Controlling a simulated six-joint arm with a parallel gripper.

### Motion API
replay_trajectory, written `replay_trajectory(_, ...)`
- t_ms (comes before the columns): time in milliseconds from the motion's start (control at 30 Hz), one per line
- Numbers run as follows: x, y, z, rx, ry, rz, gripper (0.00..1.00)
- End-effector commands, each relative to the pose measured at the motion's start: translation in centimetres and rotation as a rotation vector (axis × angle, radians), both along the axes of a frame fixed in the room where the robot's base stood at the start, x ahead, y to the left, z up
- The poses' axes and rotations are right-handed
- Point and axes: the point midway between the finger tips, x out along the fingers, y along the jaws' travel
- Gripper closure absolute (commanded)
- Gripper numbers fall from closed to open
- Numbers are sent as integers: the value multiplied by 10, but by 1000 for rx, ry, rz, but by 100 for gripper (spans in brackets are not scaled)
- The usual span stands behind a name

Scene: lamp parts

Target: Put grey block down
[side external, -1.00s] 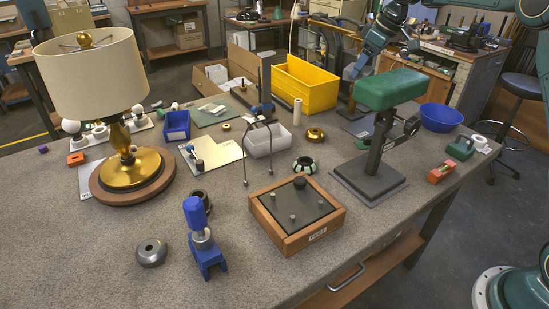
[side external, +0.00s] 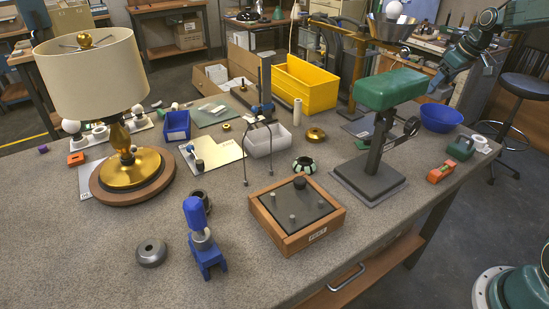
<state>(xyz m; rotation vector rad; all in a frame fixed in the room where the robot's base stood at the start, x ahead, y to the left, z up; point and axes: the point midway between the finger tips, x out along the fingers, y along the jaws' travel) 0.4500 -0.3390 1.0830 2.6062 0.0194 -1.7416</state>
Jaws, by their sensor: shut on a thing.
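My gripper (side external: 438,86) is at the upper right, pointing down and left. In the picture it appears just above the blue bowl (side external: 441,118) and right of the green padded head (side external: 390,89) of a dark stand. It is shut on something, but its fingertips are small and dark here. I cannot make out the grey block's shape or how it sits in the jaws.
A yellow bin (side external: 305,85) stands behind. A wooden-framed plate (side external: 297,212), white tray (side external: 267,140), blue clamp (side external: 203,240) and brass lamp (side external: 130,172) stand around.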

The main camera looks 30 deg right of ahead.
Motion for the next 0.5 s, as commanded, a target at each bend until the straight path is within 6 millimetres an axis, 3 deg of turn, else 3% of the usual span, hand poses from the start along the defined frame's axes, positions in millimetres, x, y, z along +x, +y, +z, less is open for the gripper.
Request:
replay_trajectory(300, -6, -7, 0, -7, -7, -15, 100)
replay_trajectory(500, -5, -7, -11, -5, -7, -15, 100)
